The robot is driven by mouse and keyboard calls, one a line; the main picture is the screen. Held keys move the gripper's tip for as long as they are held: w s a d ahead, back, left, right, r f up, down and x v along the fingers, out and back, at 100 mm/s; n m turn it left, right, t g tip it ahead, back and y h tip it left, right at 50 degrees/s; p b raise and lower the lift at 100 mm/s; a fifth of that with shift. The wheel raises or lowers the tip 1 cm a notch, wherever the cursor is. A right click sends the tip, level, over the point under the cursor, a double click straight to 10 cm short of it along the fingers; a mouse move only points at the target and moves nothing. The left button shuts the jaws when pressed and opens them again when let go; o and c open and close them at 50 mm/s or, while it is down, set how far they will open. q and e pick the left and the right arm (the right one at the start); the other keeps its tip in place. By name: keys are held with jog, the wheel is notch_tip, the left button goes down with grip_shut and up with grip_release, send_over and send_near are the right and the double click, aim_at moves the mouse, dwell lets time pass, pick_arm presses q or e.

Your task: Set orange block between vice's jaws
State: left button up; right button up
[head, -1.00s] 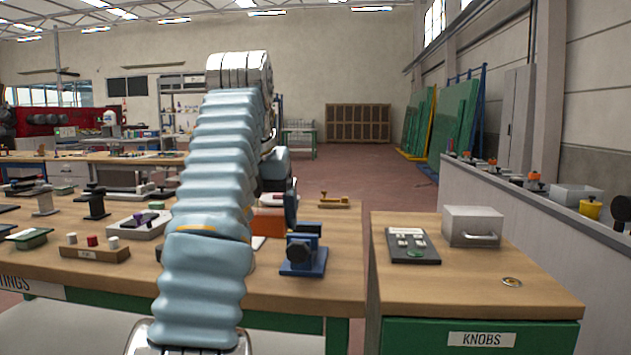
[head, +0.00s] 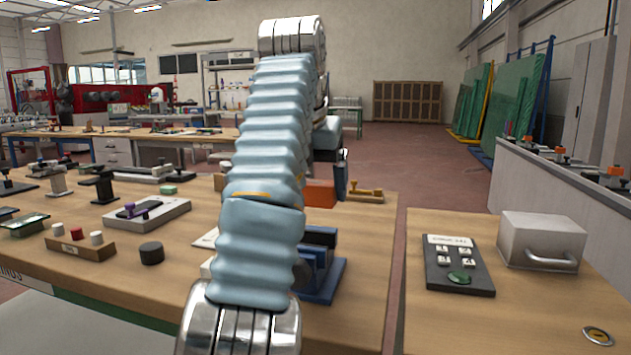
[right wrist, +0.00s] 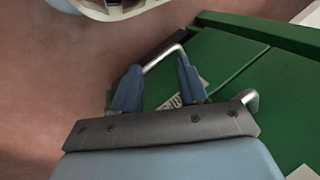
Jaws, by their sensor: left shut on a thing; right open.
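The orange block (head: 321,194) shows in the head view just right of my left arm, its left part hidden behind the arm. My left gripper (head: 336,180) is shut on it, beyond the vice; only part of the gripper shows. The blue vice (head: 325,275) stands on the wooden bench, nearer to me than the block. My left arm hides its left side, and I cannot see clearly between its jaws. My right gripper (right wrist: 158,65) is open and empty in the right wrist view, in front of a green drawer front.
A brass-coloured tool (head: 366,194) lies right of the block. A dark round knob (head: 151,253) and a grey tray (head: 147,216) are on the bench at left. Across a gap at right, another bench holds a keypad (head: 459,265) and a metal box (head: 541,241).

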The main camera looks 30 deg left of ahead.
aim_at(313, 235)
pick_arm(q)
notch_tip(313, 235, down, 5)
jog(key=b, duration=0.5)
jog(key=shift+f, duration=0.1)
jog(key=shift+f+b, duration=1.9)
jog(key=shift+b, duration=0.15)
dwell(1.0)
jog(key=o, duration=0.6)
jog(key=shift+o, duration=1.4)
